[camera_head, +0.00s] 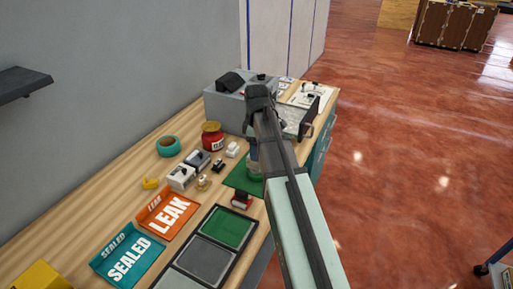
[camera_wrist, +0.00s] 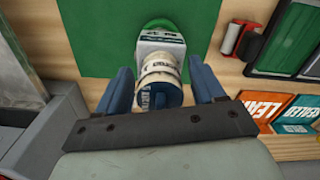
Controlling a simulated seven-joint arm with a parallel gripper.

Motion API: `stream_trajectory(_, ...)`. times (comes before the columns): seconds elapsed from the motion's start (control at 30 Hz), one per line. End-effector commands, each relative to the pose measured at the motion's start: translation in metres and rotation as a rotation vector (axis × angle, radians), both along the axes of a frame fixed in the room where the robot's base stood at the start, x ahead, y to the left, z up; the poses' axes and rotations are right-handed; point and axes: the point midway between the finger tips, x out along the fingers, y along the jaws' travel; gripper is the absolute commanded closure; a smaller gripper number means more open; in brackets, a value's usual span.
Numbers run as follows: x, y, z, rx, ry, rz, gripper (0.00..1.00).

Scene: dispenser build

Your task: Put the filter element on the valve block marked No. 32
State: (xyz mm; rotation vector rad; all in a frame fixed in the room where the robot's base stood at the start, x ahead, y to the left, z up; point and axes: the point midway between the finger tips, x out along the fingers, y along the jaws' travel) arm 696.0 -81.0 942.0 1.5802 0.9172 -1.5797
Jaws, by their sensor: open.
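In the wrist view a cream cylinder with dark markings and a blue end (camera_wrist: 157,78), which looks like the filter element, sits in line with a pale block with a printed label (camera_wrist: 160,41). Its lettering is too small to read, so I cannot tell whether it is No. 32. The block is over a green mat (camera_wrist: 95,35). My gripper (camera_wrist: 160,76) is open, with one blue finger on each side of the cylinder. I cannot tell whether the fingers touch it. In the head view my arm hides much of this spot beside the green mat (camera_head: 240,181).
An orange LEAK tray (camera_head: 146,217) and a teal SEALED tray (camera_head: 103,262) lie at the front left. A framed panel tray (camera_head: 179,281), a red stamp (camera_head: 242,200), small blocks (camera_head: 181,177), a red jar (camera_head: 212,135) and teal tape (camera_head: 168,146) are nearby. A grey box (camera_head: 222,107) stands behind.

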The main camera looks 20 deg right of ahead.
Motion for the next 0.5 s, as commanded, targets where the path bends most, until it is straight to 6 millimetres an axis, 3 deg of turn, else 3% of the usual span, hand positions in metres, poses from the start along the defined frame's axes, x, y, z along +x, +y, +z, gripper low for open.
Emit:
stream_trajectory(0.27,0.001,0.0,0.019,0.0,-0.001,0.0,0.32)
stream_trajectory(0.5,0.001,0.0,0.057,0.0,-0.002,0.0,0.32)
